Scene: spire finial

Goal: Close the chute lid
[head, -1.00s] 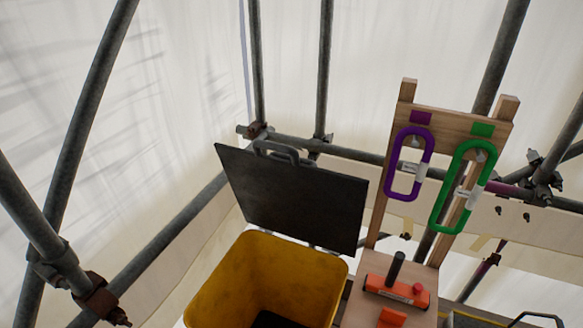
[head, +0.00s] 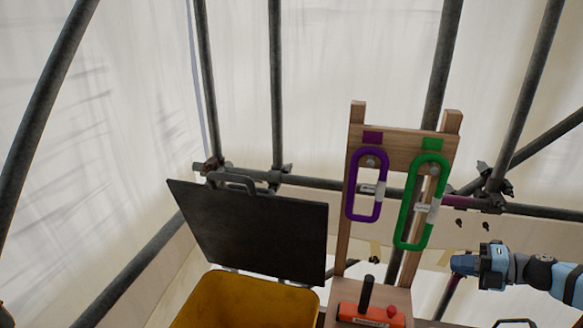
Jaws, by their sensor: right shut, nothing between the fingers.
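The chute lid (head: 250,232) is a dark flat panel standing open, tilted up behind the yellow chute (head: 245,303). A grey handle (head: 233,182) sits on its top edge. The chute's mouth is uncovered, and its lower part is cut off by the bottom of the view. My right gripper (head: 456,264) is at the right side, shut and empty, pointing left. It is well to the right of the lid, apart from it, with the wooden rack between them. My left gripper is not in view.
A wooden rack (head: 405,142) holds a purple carabiner (head: 352,190) and a green carabiner (head: 404,220). An orange tool (head: 362,315) with a black handle rests on its base. Scaffold poles (head: 277,90) stand behind, before white sheeting.

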